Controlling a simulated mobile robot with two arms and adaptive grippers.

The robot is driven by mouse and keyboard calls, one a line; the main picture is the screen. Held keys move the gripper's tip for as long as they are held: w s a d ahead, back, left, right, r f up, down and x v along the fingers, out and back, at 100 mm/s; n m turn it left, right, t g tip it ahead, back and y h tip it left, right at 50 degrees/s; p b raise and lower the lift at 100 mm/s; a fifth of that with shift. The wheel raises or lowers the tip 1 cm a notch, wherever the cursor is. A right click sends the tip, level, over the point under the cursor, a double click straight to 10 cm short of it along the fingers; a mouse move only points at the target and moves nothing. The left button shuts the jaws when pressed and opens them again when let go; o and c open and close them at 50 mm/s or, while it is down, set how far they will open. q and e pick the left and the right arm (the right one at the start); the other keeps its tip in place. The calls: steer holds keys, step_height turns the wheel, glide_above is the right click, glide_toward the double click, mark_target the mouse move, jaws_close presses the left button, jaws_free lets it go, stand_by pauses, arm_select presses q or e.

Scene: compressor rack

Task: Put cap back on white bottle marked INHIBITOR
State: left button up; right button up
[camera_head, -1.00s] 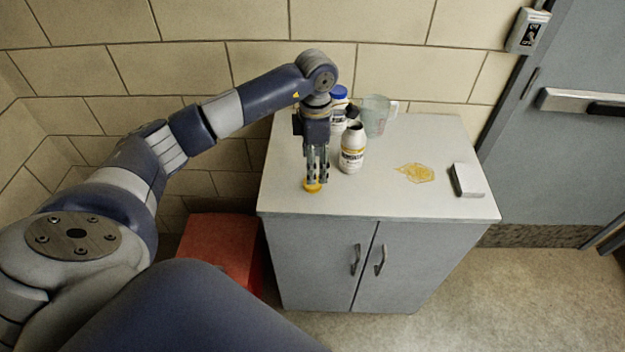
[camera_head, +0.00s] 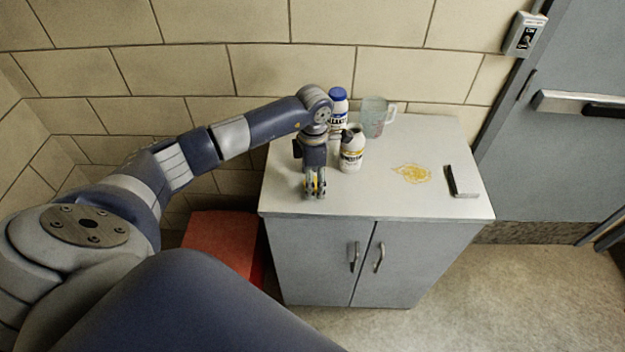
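The white bottle (camera_head: 351,157) with a yellow and dark label stands upright and uncapped on the cabinet top; its small label lettering is hard to read. My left gripper (camera_head: 315,190) points down at the cabinet top, left of and in front of this bottle. A little yellow, the cap (camera_head: 314,183), shows between its fingers and is mostly hidden by them. I cannot tell whether the fingers press on the cap or stand around it. My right gripper is not in view.
A white bottle with a blue cap (camera_head: 338,95) and a clear measuring jug (camera_head: 376,117) stand behind. A yellow spill (camera_head: 411,173) and a dark-edged block (camera_head: 461,182) lie to the right on the grey cabinet (camera_head: 390,203). A red box (camera_head: 222,240) stands left of it.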

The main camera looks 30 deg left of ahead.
mark_target(315, 184)
arm_select(q)
steer(key=shift+c, duration=0.5)
steer(key=c, duration=0.7)
steer(key=shift+r, duration=0.1)
steer(key=shift+r+b, duration=0.55)
steer(key=shift+r, duration=0.05)
steer(key=shift+s+d+r+b, duration=0.1)
steer(key=shift+d+r+b, duration=0.1)
steer(key=shift+r+b, duration=0.25)
steer(key=shift+s+d+r+b, duration=0.15)
steer(key=shift+r+b, duration=0.15)
steer(key=shift+r, duration=0.25)
steer(key=shift+s+d+r+b, duration=0.3)
steer(key=shift+s+d+b, duration=0.45)
steer(key=shift+s+d, duration=1)
steer(key=shift+s+d+r+b, duration=0.25)
steer(key=shift+s+d+b, duration=0.7)
steer(key=shift+d, duration=1.55)
steer(key=shift+s+d+r+b, duration=0.3)
steer(key=shift+s+d+b, duration=0.25)
steer(key=shift+s+d, duration=1.3)
steer(key=shift+w+d, duration=0.2)
steer(key=shift+w, duration=0.1)
